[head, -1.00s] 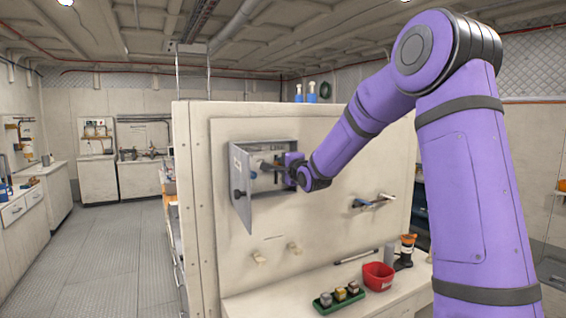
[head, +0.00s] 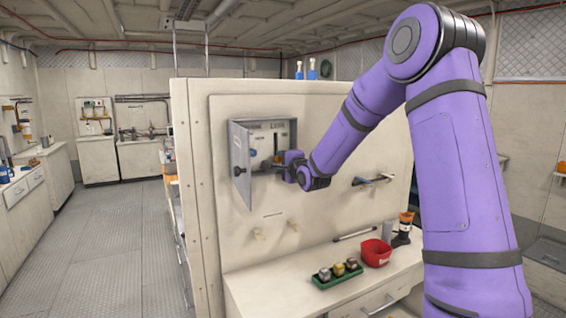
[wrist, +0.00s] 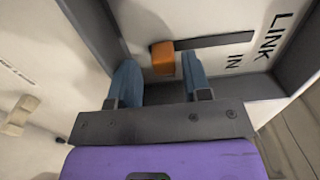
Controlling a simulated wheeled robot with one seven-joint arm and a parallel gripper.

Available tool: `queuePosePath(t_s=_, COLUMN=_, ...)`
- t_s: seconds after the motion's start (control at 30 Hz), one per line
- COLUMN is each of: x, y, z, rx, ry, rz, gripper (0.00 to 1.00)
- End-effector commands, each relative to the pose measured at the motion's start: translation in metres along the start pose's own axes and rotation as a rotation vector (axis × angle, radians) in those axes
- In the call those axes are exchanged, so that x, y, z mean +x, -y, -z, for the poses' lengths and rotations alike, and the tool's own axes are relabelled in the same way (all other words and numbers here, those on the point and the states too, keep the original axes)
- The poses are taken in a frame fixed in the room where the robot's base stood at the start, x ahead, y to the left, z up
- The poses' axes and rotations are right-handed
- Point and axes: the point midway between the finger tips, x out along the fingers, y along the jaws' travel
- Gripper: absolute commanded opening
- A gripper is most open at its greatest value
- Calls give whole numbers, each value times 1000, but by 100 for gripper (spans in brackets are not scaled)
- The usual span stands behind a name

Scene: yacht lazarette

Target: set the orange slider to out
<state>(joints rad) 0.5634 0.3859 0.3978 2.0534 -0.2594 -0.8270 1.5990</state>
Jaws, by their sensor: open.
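The orange slider (wrist: 163,60) shows in the wrist view as a short orange knob at the left end of a dark straight slot (wrist: 215,41) in a pale panel. The words LINK and IN are printed on the panel to the right. No OUT label is readable. My gripper (wrist: 160,80) is open, with one blue finger on each side of the slider's line; I cannot tell whether either touches it. In the head view my gripper (head: 277,165) reaches into the lower part of the open grey box (head: 264,121), and the slider cannot be made out clearly there.
The box's door (head: 240,165) stands open on the left, and dark side walls close in around the gripper. Below are wall pegs and a counter (head: 245,290) with a green tray (head: 337,278) and a red container (head: 376,253). Floor at left is clear.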

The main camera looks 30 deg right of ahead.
Motion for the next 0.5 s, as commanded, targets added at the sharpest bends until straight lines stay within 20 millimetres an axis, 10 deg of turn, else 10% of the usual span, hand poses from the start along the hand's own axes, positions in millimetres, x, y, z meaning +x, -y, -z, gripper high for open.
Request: queuePosePath(t_s=0.5, x=-60, y=1, z=0, rx=-1, ry=-1, rz=0, gripper=47)
